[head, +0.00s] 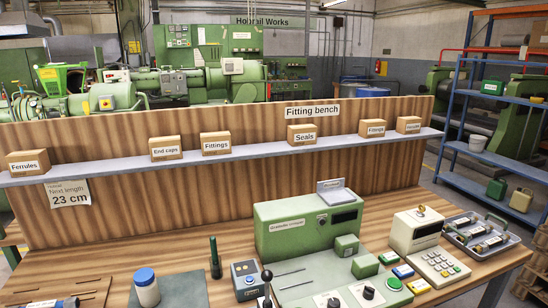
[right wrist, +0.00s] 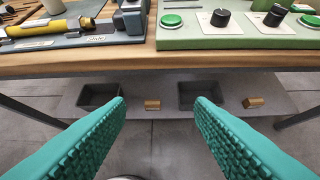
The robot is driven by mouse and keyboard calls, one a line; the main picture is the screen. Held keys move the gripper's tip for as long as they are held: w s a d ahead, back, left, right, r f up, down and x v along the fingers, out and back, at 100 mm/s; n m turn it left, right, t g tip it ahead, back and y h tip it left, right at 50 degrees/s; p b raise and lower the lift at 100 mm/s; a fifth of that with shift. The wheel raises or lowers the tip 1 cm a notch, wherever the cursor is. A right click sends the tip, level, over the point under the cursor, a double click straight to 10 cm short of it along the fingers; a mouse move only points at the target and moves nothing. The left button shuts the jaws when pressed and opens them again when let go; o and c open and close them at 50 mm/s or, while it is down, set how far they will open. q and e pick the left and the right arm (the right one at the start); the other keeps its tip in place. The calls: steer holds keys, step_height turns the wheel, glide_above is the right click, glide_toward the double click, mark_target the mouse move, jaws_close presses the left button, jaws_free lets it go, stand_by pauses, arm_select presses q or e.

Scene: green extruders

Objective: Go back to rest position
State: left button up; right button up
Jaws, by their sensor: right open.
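My right gripper (right wrist: 160,110) shows in the right wrist view as two teal ribbed fingers. They are spread wide apart with nothing between them. They are in front of the wooden bench's front edge (right wrist: 150,66), clear of it in the picture. Neither gripper shows in the head view, and my left gripper is in no view. The wooden bench top (head: 190,258) carries a green machine (head: 285,238) and a green control panel (head: 325,275). The panel's green buttons and black knobs also show in the right wrist view (right wrist: 240,40).
A white bottle with a blue lid (head: 147,290) and a dark green upright cylinder (head: 215,258) stand on the bench. A keypad device (head: 437,268) and a grey tray (head: 480,237) are at right. Dark bins (right wrist: 100,94) sit on a low shelf under the bench.

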steer(key=s+d+f+m+g+h, duration=0.1)
steer(key=s+d+g+h, duration=0.2)
steer(key=s, duration=0.5)
steer(key=s+d+f+g, duration=0.2)
steer(key=s+d, duration=0.3)
steer(key=s, duration=0.2)
step_height(320, 180, down, 28)
steer(key=s+f+g, duration=0.1)
steer(key=s+g, duration=0.1)
steer(key=s+d+f, duration=0.2)
steer(key=s+f, duration=1.2)
steer(key=s, duration=0.2)
steer(key=shift+d+g+b, duration=0.35)
steer(key=shift+g+b, duration=0.05)
